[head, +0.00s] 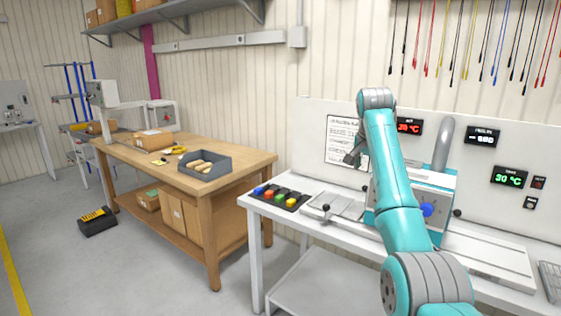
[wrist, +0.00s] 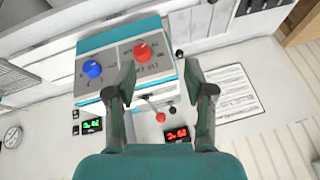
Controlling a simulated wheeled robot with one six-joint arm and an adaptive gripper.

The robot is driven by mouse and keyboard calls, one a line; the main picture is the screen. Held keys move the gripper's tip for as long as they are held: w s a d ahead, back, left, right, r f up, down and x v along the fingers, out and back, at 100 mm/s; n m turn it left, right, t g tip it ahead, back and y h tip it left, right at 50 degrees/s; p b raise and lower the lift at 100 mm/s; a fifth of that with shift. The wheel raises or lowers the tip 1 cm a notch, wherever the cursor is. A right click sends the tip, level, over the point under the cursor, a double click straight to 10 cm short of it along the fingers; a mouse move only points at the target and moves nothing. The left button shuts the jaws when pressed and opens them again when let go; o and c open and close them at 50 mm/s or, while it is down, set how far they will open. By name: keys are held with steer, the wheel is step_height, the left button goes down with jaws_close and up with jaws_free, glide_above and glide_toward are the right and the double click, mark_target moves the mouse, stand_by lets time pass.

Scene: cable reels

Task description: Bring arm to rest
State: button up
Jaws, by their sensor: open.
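My gripper (wrist: 158,82) is open in the wrist view, its two dark fingers apart with nothing held between them. It also shows small and dark in the head view (head: 354,158), in front of a paper sheet (head: 341,140) on the back panel. My teal arm is raised and bent over the white bench. A teal and white control box (wrist: 118,62) with a blue knob (wrist: 92,69) and a red knob (wrist: 142,50) appears beyond the fingers. In the head view the arm partly hides this box (head: 446,185); the blue knob (head: 427,209) shows there.
The white bench (head: 480,236) holds a black tray (head: 279,197) of coloured pieces. Red and green displays sit on the back panel. A wooden table (head: 230,165) with a grey bin (head: 203,172) stands to the left. A black crate (head: 97,221) lies on the otherwise open floor.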

steer(key=s+a+f+n+t, duration=0.1)
steer(key=s+f, duration=0.1)
steer(key=f, duration=1.4)
steer(key=s+a+f+n+t, duration=0.1)
steer(key=f, duration=1.4)
steer(key=s+a+f+n+t+y, duration=0.1)
steer(key=s+a+f+n+t, duration=0.15)
steer(key=s+f, duration=1.85)
steer(key=s+a+f+n+t, duration=0.2)
steer(key=s+n+t, duration=0.1)
steer(key=s, duration=2.6)
steer(key=s+r+n+t+y, duration=0.1)
steer(key=s+r+t, duration=0.1)
steer(key=s+r, duration=1.8)
steer(key=shift+s+a+r+n, duration=0.15)
steer(key=shift+s+n, duration=0.2)
steer(key=shift+s, duration=0.6)
